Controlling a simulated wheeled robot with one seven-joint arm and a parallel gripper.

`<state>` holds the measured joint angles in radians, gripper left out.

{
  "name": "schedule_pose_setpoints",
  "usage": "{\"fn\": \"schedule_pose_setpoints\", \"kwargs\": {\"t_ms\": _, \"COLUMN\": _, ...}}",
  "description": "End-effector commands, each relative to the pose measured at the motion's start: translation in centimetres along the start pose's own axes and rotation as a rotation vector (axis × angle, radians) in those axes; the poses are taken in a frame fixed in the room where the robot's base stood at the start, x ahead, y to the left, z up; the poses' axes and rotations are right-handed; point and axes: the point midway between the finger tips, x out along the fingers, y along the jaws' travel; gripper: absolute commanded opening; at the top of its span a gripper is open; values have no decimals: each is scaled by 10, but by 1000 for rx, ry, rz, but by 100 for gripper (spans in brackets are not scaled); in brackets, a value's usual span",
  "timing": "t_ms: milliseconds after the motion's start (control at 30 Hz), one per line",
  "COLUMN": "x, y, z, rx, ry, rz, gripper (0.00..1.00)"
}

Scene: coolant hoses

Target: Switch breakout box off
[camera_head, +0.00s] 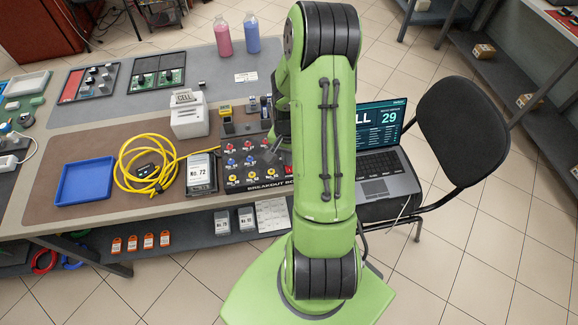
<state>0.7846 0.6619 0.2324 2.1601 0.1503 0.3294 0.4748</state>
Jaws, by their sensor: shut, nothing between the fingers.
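The breakout box (212,188) is a dark panel on the bench with rows of red, blue and yellow sockets. Its front label reads "BREAKOUT BO" before my green arm covers the rest. My gripper (272,152) shows only in part, as grey pieces at the left edge of my arm, over the right side of the box. It is shut and holds nothing. I cannot tell whether it touches the box.
A laptop (373,165) on a black chair (460,135) stands to the right. Left of the box are a meter marked No. 72 (201,175), a coiled yellow cable (124,176), a blue tray (85,182) and a white device (188,118). Two bottles (252,36) stand behind.

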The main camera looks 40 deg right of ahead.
Motion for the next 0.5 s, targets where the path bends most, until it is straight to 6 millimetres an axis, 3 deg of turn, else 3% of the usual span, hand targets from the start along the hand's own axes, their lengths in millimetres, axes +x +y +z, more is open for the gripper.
{"fn": "schedule_pose_setpoints", "kwargs": {"t_ms": 267, "x": 5, "y": 0, "z": 0, "rx": 0, "ry": 0, "rz": 0, "gripper": 0}}
{"fn": "schedule_pose_setpoints", "kwargs": {"t_ms": 500, "x": -10, "y": 0, "z": 0, "rx": -1, "ry": 1, "rz": 0, "gripper": 0}}
